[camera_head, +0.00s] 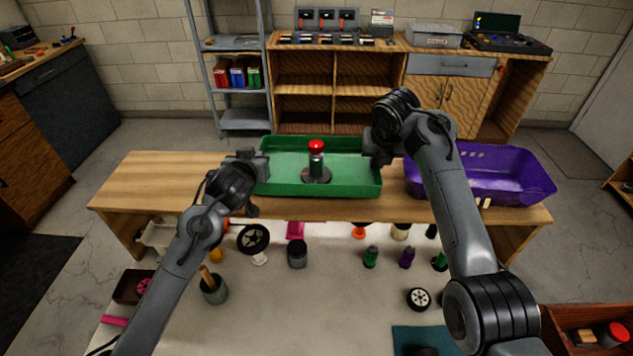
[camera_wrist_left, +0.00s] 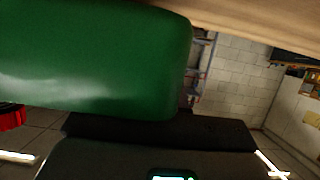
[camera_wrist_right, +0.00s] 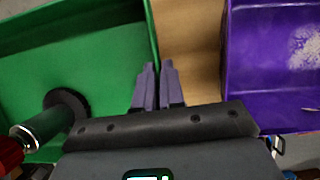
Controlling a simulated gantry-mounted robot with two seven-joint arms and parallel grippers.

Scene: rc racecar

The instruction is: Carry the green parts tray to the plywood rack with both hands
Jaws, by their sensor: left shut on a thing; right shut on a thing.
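The green parts tray (camera_head: 280,187) is level at the middle of the wooden bench; I cannot tell whether it touches the top. A dark upright piece with a red knob and round base (camera_head: 316,160) stands inside it. My left gripper (camera_head: 264,166) is shut on the tray's left wall; in the left wrist view the green tray (camera_wrist_left: 90,60) hides its fingers. My right gripper (camera_head: 378,158) is shut on the right wall, its fingers (camera_wrist_right: 158,88) astride the rim in the right wrist view. The open-fronted plywood rack (camera_head: 335,90) stands against the back wall.
A purple bin (camera_head: 500,175) sits on the bench (camera_head: 150,180), just right of my right gripper. The bench's left end is bare. A grey metal shelf (camera_head: 238,45) stands left of the rack. Wheels, bottles and small parts cover the pale near table (camera_head: 320,300).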

